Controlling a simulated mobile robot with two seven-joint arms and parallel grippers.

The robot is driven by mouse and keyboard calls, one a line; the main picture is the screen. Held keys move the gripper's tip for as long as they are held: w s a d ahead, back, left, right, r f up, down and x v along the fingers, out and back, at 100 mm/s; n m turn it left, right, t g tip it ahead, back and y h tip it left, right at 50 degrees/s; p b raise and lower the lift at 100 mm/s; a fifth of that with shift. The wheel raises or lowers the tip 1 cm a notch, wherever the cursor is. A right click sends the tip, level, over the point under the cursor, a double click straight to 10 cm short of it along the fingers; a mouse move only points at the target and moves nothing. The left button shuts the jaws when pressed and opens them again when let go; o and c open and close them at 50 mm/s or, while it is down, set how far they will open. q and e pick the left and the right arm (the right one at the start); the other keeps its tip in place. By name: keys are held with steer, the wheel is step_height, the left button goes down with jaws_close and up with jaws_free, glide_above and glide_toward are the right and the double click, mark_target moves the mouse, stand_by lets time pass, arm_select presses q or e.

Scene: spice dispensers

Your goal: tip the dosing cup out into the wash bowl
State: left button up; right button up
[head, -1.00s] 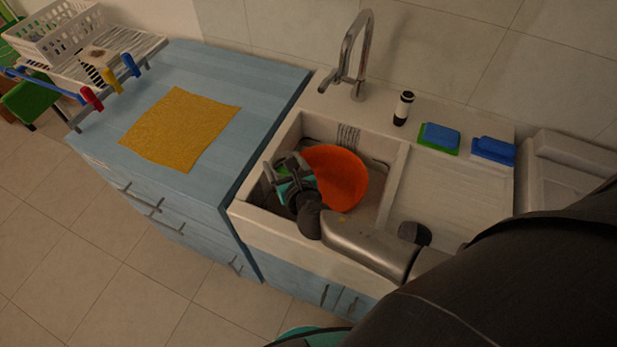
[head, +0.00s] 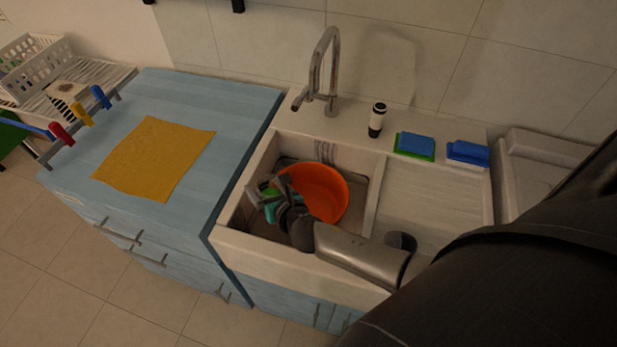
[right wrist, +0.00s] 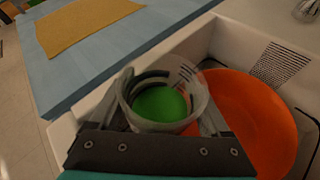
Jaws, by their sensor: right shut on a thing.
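The wash bowl (head: 325,190) is orange and sits in the sink basin; it also shows at the right of the right wrist view (right wrist: 245,115). My right gripper (head: 268,189) is over the left part of the basin, beside the bowl's left rim. It is shut on the dosing cup (right wrist: 162,98), a clear cup with green at its bottom. The cup looks roughly upright in the right wrist view, to the left of the bowl. In the head view the gripper mostly hides the cup. My left gripper is not in view.
The sink (head: 262,250) has a tall faucet (head: 322,70) behind it. A black-and-white bottle (head: 377,119), a green-and-blue sponge (head: 415,145) and a blue item (head: 467,152) stand along the back right. A yellow cloth (head: 153,158) lies on the blue counter (head: 215,105) at left.

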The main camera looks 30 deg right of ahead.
steer(key=shift+m+y, duration=0.6)
steer(key=f+b, duration=0.1)
steer(key=f, duration=0.1)
steer(key=d+f+b, duration=0.1)
steer(key=f+b, duration=0.1)
steer(key=shift+w+d+f, duration=0.1)
steer(key=shift+w+f, duration=0.05)
steer(key=shift+f, duration=0.05)
steer(key=shift+w+d+f+m+g+y+b, duration=0.15)
steer(key=shift+d+f+m+y+b, duration=0.1)
steer(key=shift+f+b, duration=0.25)
steer(key=shift+s+d+f+m+g+y+b, duration=0.15)
steer(key=shift+d+f+b, duration=0.1)
steer(key=shift+f+b, duration=0.15)
steer(key=shift+w+d+f+m, duration=0.15)
steer(key=shift+d+m, duration=0.15)
steer(key=shift+d, duration=0.05)
steer(key=shift+d+f+y, duration=0.1)
steer(key=shift+f+y, duration=0.05)
steer(key=shift+y, duration=0.15)
steer(key=shift+d+m, duration=0.1)
steer(key=shift+m, duration=0.2)
steer(key=shift+d+r+m+y, duration=0.15)
steer(key=shift+r+m+y, duration=0.15)
steer(key=shift+m+y, duration=0.3)
steer(key=shift+r+m+y, duration=0.35)
steer(key=shift+m+y, duration=0.05)
steer(key=shift+f+m+y+b, duration=0.4)
steer(key=shift+m+y+b, duration=0.15)
steer(key=shift+b, duration=0.2)
